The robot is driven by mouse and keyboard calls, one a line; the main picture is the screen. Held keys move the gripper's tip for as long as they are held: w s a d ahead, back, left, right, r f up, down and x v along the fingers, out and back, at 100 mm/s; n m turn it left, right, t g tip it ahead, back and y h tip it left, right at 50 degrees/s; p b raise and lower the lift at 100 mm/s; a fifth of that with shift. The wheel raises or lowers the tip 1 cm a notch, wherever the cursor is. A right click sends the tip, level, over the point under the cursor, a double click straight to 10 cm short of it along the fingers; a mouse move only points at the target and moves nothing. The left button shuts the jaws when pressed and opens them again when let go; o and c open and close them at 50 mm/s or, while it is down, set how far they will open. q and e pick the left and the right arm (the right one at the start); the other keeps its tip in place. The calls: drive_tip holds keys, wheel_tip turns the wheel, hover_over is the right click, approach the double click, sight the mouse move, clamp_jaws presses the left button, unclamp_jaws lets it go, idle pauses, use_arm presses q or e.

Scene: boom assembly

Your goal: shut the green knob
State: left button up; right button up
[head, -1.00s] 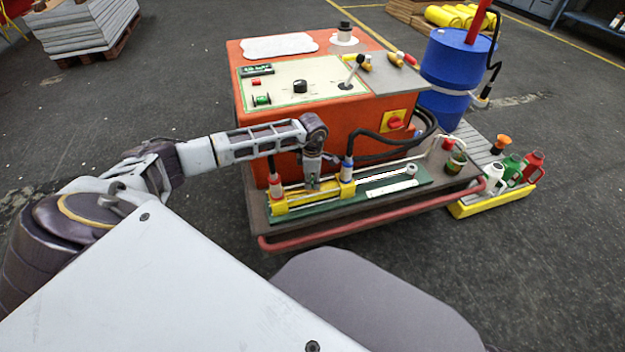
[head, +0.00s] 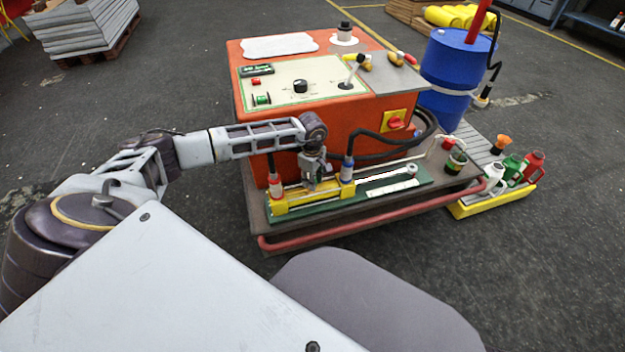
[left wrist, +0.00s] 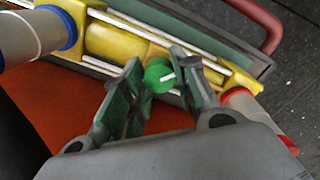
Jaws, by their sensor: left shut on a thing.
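The green knob (left wrist: 158,75) is round with a white mark on its face. It sits on the yellow cylinder body (left wrist: 113,44), seen in the left wrist view. My left gripper (left wrist: 156,66) has one finger on each side of the knob and is shut on it. In the head view my left gripper (head: 313,184) points down at the yellow cylinder body (head: 295,207) at the cart's front, and the knob is hidden there. My right gripper is not in view.
Hose fittings with blue and red rings (head: 347,170) stand close beside my left gripper. The orange control box (head: 365,122) rises behind it. A red rail (head: 370,222) runs along the cart's front. A blue drum (head: 456,70) and a tray of small cans (head: 470,208) are right.

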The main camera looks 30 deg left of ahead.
use_arm(q)
drive_tip(key=shift+m, duration=0.8)
drive_tip(key=o, duration=1.1)
drive_tip(key=shift+c, duration=0.2)
wheel_tip(320, 180, up, 12)
drive_tip(key=shift+s, duration=0.1)
